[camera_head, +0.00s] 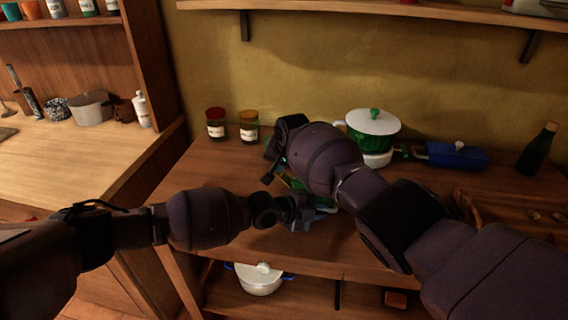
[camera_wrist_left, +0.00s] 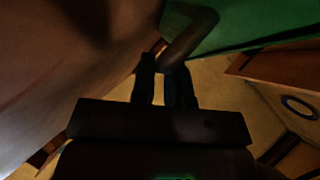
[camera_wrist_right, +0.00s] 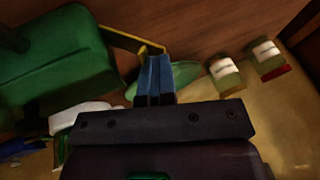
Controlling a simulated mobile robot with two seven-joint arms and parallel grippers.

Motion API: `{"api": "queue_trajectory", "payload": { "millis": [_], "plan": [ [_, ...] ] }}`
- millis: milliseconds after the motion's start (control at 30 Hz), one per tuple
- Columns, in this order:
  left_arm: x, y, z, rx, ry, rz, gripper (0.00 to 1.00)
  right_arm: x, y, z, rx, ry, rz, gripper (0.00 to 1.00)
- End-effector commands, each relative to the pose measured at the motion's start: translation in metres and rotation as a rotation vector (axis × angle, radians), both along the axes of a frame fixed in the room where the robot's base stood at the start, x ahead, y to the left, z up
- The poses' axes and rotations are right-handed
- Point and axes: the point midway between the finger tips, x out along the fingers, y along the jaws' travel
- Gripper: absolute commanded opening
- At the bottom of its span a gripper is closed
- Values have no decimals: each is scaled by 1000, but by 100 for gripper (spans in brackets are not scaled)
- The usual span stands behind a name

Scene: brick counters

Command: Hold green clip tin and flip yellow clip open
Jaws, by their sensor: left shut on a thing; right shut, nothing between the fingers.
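The green clip tin (camera_head: 297,184) is on the counter, mostly hidden behind my arms in the head view. Its green body fills the left of the right wrist view (camera_wrist_right: 60,65), with a yellow clip (camera_wrist_right: 122,38) reaching out from it. My left gripper (camera_head: 312,212) is at the tin's near side. In the left wrist view its fingers (camera_wrist_left: 166,72) are shut on a dark curved handle (camera_wrist_left: 192,38) beside a green surface. My right gripper (camera_wrist_right: 155,62) is shut and empty, its blue fingertips at the yellow clip's end; I cannot tell whether they touch.
Two labelled jars (camera_head: 216,124) (camera_head: 249,126) stand at the back left. A green pot with a white lid (camera_head: 373,122), a blue box (camera_head: 457,155) and a dark bottle (camera_head: 537,148) stand at the back right. A white pot (camera_head: 259,279) is on the lower shelf.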

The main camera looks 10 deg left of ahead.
Motion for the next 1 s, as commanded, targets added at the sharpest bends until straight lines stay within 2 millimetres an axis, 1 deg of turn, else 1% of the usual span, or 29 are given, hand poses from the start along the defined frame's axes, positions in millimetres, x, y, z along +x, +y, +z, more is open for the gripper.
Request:
{"api": "queue_trajectory", "payload": {
  "millis": [33,300,533,833,1000],
  "plan": [
    [-2,-3,-1,-1,1,-5,0,-2,1,-3,1,5,1,0],
    [-2,-3,-1,-2,1,-7,0,-3,-3,-4,2,8,2,0],
    [-2,-3,-1,-1,2,-5,0,-3,-12,0,0,6,1,0],
    [-1,-2,-1,-1,2,-3,0,-3,-17,3,0,4,0,0],
    [-1,-1,-1,0,2,-2,0,-3,-25,10,1,3,0,0]
  ]
}}
